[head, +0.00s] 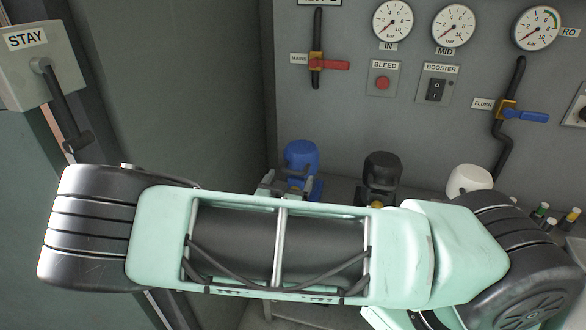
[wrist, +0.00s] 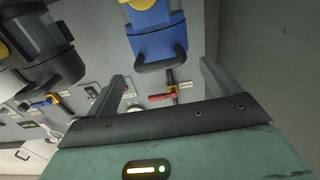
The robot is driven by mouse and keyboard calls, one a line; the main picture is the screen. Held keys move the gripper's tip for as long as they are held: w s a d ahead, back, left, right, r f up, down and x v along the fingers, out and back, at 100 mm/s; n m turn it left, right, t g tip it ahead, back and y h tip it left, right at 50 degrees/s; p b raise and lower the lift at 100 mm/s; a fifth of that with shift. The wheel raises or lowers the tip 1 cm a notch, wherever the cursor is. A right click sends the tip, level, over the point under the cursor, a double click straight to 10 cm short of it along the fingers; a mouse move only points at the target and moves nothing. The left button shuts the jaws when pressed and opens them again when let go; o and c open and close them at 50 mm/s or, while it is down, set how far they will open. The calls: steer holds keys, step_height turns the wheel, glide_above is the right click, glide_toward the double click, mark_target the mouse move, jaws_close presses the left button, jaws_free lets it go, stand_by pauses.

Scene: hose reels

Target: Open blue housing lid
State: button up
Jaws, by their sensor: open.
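The blue housing (head: 301,157) stands at the back of the bench in the head view, just beyond my arm. Its lower part is partly hidden by my gripper (head: 287,187). In the wrist view the blue housing (wrist: 152,22) is at top centre, with a dark loop handle (wrist: 163,66) at its near end. My gripper (wrist: 163,72) is open, its two grey fingers apart. The handle appears between the fingertips in the picture; no contact is visible, and I cannot tell the depth gap.
A black housing (head: 381,170) and a white housing (head: 468,179) stand to the right of the blue one. The wall behind carries gauges (head: 392,20), a red-handled valve (head: 328,64) and a blue-handled valve (head: 525,116). A grey STAY box (head: 38,70) is at left.

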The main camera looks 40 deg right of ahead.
mark_target(292, 173)
steer(key=shift+p+x, duration=0.4)
steer(key=shift+x, duration=1.65)
steer(key=shift+c, duration=0.3)
